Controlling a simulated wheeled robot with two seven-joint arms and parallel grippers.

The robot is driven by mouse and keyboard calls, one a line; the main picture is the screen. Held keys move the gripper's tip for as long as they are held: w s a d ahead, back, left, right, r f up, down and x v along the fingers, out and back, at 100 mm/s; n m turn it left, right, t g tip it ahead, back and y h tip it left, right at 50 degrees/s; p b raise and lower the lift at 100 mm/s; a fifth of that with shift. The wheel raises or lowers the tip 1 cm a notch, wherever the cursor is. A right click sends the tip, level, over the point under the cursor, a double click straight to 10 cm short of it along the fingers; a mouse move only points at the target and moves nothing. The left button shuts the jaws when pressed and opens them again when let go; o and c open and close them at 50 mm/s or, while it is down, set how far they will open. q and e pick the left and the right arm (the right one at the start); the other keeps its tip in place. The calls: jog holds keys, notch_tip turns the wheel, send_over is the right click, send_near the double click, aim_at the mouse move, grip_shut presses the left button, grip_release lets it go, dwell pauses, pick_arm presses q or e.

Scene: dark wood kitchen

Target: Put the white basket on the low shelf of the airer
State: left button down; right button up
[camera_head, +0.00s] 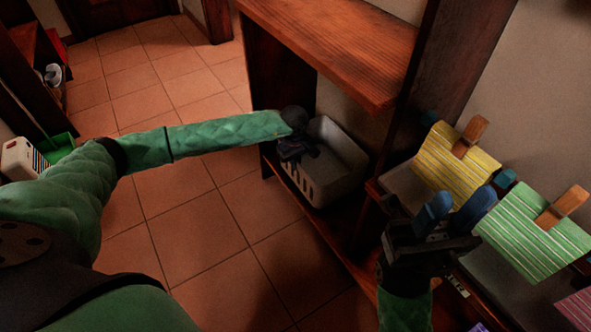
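The white basket (342,152) stands upright on the low shelf (319,225) of a dark wood unit, right of the picture's middle. It has slots in its front wall, and the part of its interior that shows looks empty. My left gripper (297,152) is at the basket's left rim, partly over it. Its fingers are dark and small, so whether they grip the rim is unclear. My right gripper (456,208) is at the lower right, away from the basket. Its two blue fingertips are apart with nothing between them.
A wooden upper shelf (340,40) overhangs behind the basket. Yellow striped (455,165) and green striped (535,235) cloths with wooden clothespins are close to my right gripper. Tiled floor (200,230) is open to the left. A green box (58,150) is at far left.

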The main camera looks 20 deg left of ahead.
aim_at(295, 176)
pick_arm(q)
jog(key=shift+f, duration=1.35)
jog(key=shift+f+b, duration=0.2)
jog(key=shift+b, duration=0.2)
jog(key=c, duration=1.6)
grip_release()
jog(key=shift+c, duration=0.2)
jog(key=shift+r, duration=0.1)
notch_tip(295, 176, up, 12)
jog(key=p, duration=0.3)
jog(key=shift+s, duration=0.15)
jog(key=shift+a, duration=0.1)
